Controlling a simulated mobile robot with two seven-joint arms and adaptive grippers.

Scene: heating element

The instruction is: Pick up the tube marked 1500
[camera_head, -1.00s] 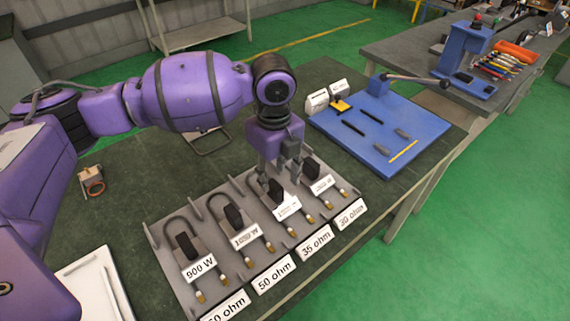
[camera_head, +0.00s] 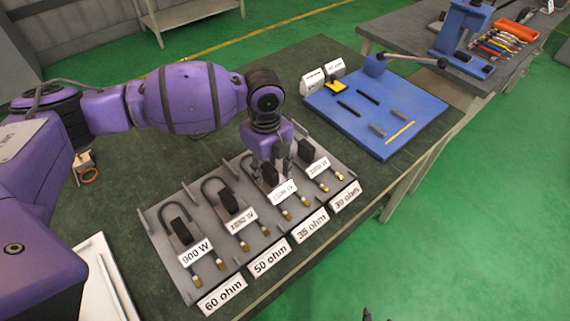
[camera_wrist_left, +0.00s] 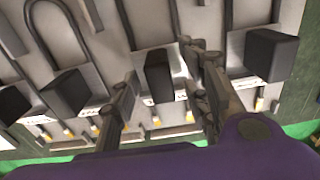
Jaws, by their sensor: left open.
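Several heating tubes with U-shaped rods, black blocks and white watt labels lie side by side in a grey rack (camera_head: 160,250). The third tube from the left (camera_head: 282,191), above the 35 ohm plate, has a blurred label that looks like 1500 W. My left gripper (camera_head: 278,174) points down over this tube and is open. In the left wrist view its two fingers (camera_wrist_left: 160,80) stand on either side of the tube's black block (camera_wrist_left: 158,72), with gaps beside it. Dark tips at the bottom edge of the head view may be my right gripper (camera_head: 367,314); its state is unclear.
The 900 W tube (camera_head: 182,233) and 1050 W tube (camera_head: 230,203) lie left of the gripper; another tube (camera_head: 313,160) is close on its right. A blue board (camera_head: 400,110) stands behind right. A white tray (camera_head: 92,287) is at front left.

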